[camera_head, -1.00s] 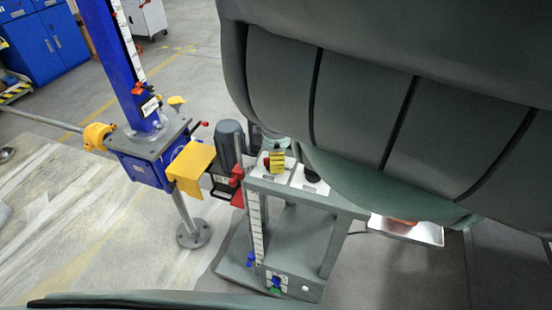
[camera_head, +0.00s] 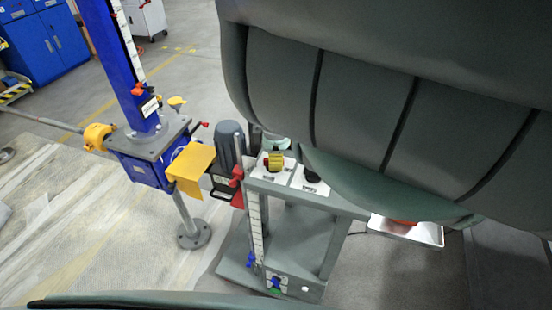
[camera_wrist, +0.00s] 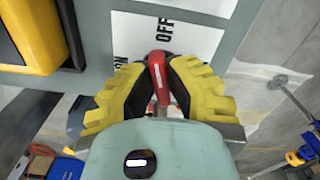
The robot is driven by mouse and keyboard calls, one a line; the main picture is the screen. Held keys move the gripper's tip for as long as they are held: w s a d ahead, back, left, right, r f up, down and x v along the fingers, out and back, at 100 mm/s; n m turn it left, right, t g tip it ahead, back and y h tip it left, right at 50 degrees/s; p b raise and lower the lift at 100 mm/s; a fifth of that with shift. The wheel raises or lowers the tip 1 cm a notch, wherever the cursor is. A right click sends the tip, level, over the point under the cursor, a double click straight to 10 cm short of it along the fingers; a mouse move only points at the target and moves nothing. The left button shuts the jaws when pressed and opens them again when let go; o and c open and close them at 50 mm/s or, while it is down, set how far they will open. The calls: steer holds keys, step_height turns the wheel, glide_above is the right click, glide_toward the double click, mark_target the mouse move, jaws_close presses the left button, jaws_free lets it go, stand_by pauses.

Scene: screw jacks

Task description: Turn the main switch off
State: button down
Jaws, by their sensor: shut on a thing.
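The main switch has a red handle (camera_wrist: 157,72) on a white label plate (camera_wrist: 196,42) that reads OFF and, partly hidden, ON. In the wrist view the handle stands upright in the picture, below the OFF lettering and right of the ON lettering. My gripper (camera_wrist: 160,82) has yellow ribbed fingers with black pads. They are closed on the handle from both sides. In the head view a bit of red (camera_head: 266,161) shows beside the yellow fingers (camera_head: 276,161) over the plate on the stand top. My arm covers much of that view.
A black knob (camera_head: 311,175) on a second white plate sits to the right on the grey stand (camera_head: 345,205). Left of the stand are a grey motor (camera_head: 229,140), a yellow cover (camera_head: 191,165) and a blue screw jack column (camera_head: 128,65). A metal tray (camera_head: 425,233) is at the right.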

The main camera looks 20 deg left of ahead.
steer(key=m, duration=0.3)
steer(key=shift+s+m, duration=0.1)
steer(key=shift+m, duration=0.3)
steer(key=c, duration=1)
jaws_free()
step_height(320, 180, up, 5)
steer(key=shift+d+f, duration=0.1)
steer(key=shift+r, duration=1.35)
